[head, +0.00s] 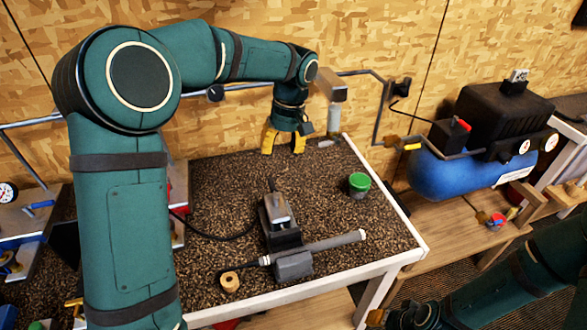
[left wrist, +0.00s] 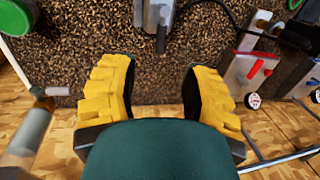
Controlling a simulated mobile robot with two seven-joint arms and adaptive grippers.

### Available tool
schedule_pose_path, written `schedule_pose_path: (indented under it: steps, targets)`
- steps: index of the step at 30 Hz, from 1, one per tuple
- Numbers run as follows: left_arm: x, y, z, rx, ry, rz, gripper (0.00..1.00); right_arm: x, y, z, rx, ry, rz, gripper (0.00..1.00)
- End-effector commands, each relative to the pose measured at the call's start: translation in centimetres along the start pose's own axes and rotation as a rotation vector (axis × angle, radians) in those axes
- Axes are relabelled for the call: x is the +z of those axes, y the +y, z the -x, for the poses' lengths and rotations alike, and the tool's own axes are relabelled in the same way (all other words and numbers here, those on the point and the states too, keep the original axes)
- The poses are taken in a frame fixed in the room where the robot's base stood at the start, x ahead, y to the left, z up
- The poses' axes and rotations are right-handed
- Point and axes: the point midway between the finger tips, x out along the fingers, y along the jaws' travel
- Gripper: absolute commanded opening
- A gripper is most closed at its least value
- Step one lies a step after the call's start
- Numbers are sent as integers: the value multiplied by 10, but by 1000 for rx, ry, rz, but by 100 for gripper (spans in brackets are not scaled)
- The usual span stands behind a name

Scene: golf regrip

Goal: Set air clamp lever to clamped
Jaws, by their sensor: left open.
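My left gripper (head: 283,146) is open and empty above the back edge of the dark speckled bench. Its yellow fingers are spread wide in the left wrist view (left wrist: 163,82). In that view a red lever (left wrist: 255,69) on a grey block stands right of the fingers, apart from them. A blue lever (left wrist: 313,84) shows at the right edge. I cannot tell which is the air clamp lever. In the head view my left arm hides most of the red-edged unit (head: 180,200). My right gripper (head: 375,318) is partly cut off at the bottom edge.
A grey clamp device (head: 279,220) and a grey shaft (head: 330,243) stand mid-bench. A green-lidded jar (head: 358,182) and tape roll (head: 230,281) are nearby. A blue compressor (head: 445,175) stands at right.

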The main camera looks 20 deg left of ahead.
Motion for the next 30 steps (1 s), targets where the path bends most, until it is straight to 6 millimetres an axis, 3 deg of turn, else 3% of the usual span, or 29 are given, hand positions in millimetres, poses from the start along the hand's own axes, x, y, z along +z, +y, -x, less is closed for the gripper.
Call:
schedule_pose_path:
  steps: [4,8,24,30]
  targets:
    - [-2,-7,9,-21,8,32,47,1,1,-4,1,-1,0,47]
    - [-2,-8,0,-26,6,34,47,1,2,-5,1,-2,0,47]
    - [-2,-10,-100,-24,4,31,47,8,6,-17,-1,-15,4,47]
    - [-3,-10,-122,-24,5,31,47,9,7,-19,-1,-17,5,47]
